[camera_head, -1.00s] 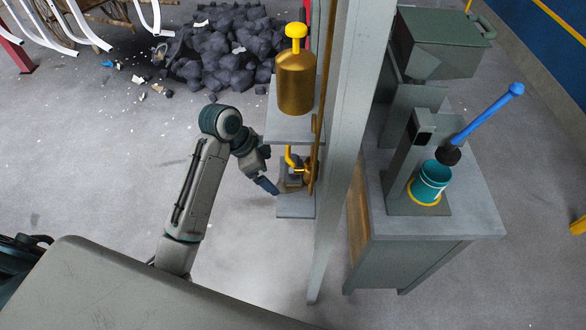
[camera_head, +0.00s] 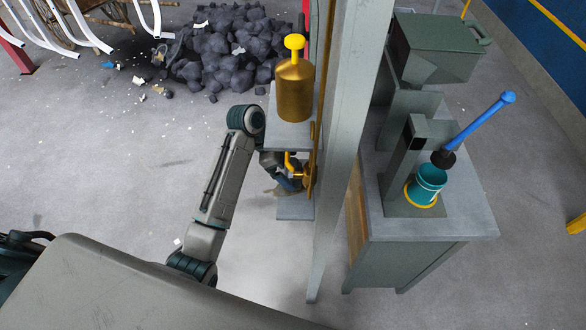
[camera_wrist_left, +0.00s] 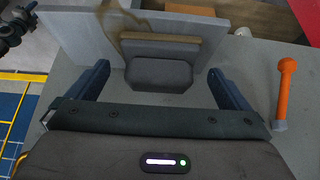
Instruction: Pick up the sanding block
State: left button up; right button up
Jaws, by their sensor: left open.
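What looks like the sanding block, a dark grey rounded block (camera_wrist_left: 160,74) with a tan strip (camera_wrist_left: 160,42) along its far side, lies in the middle of the left wrist view. My left gripper (camera_wrist_left: 158,72) is open, with one blue finger on each side of the block and a visible gap at both sides. In the head view my left gripper (camera_head: 287,182) is at the lower shelf (camera_head: 294,208) of the stand, under the upper shelf. The block cannot be made out there, behind the gripper and arm. My right gripper is not in view.
A brass canister (camera_head: 295,90) with a yellow top stands on the upper shelf (camera_head: 288,135). A grey post (camera_head: 340,150) rises just right of the shelves. A grey panel (camera_wrist_left: 75,40) is behind the block.

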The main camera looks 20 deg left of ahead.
pick_arm(q)
jog(key=shift+x, duration=1.25)
jog(key=c, duration=0.9)
jog(key=shift+c, duration=0.6)
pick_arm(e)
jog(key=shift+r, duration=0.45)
pick_arm(q)
jog(key=shift+r, duration=0.15)
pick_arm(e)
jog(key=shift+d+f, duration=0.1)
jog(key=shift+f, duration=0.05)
pick_arm(q)
jog(key=shift+r+b, duration=0.45)
jog(key=shift+r, duration=0.15)
jog(key=s+a+b, duration=0.2)
jog(key=a, duration=0.6)
jog(key=s+a+b, duration=0.3)
jog(key=a, duration=0.6)
jog(key=shift+a, duration=0.2)
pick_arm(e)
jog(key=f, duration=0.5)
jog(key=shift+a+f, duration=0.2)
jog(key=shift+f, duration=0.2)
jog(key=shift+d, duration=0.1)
